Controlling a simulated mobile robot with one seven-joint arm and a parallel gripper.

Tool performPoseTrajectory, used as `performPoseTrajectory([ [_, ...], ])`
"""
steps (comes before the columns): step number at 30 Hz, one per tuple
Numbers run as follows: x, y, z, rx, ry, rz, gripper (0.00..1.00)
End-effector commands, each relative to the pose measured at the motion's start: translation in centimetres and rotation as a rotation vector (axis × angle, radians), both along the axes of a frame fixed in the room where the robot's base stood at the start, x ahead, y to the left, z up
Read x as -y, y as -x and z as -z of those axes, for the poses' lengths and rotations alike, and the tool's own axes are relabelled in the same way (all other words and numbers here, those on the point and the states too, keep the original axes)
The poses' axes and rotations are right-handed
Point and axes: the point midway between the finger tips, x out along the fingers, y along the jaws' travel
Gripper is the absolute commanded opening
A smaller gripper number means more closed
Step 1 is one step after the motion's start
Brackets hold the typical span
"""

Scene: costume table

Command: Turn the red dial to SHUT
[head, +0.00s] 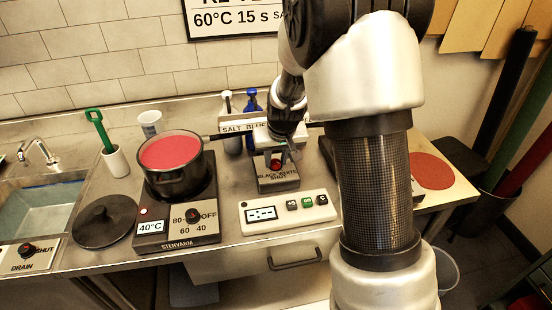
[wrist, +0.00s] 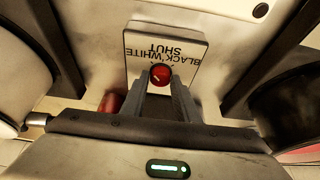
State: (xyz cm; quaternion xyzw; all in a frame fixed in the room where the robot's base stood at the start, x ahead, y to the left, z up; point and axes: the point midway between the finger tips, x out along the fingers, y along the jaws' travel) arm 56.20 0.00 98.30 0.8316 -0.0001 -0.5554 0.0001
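The red dial (wrist: 160,75) is a round knob with a light mark on its face, on a pale panel (wrist: 189,38) lettered BLACK, WHITE and SHUT. In the wrist view the lettering is upside down, with SHUT on the far side of the dial. I cannot tell which word the mark points to. My gripper (wrist: 162,86) has its two dark fingers apart, tips close by the near edge of the dial; contact is not clear. In the head view the dial (head: 275,164) shows just under my gripper (head: 279,152), on the panel's unit (head: 278,185).
Left of the panel, a pot (head: 176,188) of red liquid stands on a hotplate (head: 150,241), its handle reaching toward my wrist. A white control box (head: 262,226) lies in front. Bottles (head: 250,98) stand behind. A red disc (head: 432,171) lies at right.

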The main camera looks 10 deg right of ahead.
Motion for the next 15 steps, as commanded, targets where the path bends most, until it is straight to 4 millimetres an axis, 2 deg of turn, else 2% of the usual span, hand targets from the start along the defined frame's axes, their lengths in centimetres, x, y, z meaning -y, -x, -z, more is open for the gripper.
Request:
performPoseTrajectory([
  [1, 0.00, 0.00, -0.01, 0.000, 0.000, 0.000, 0.19],
  [4, 0.00, 0.01, -0.02, 0.000, 0.000, 0.000, 0.02],
  [15, -0.22, 0.04, -0.23, -0.002, 0.001, 0.060, 0.02],
])
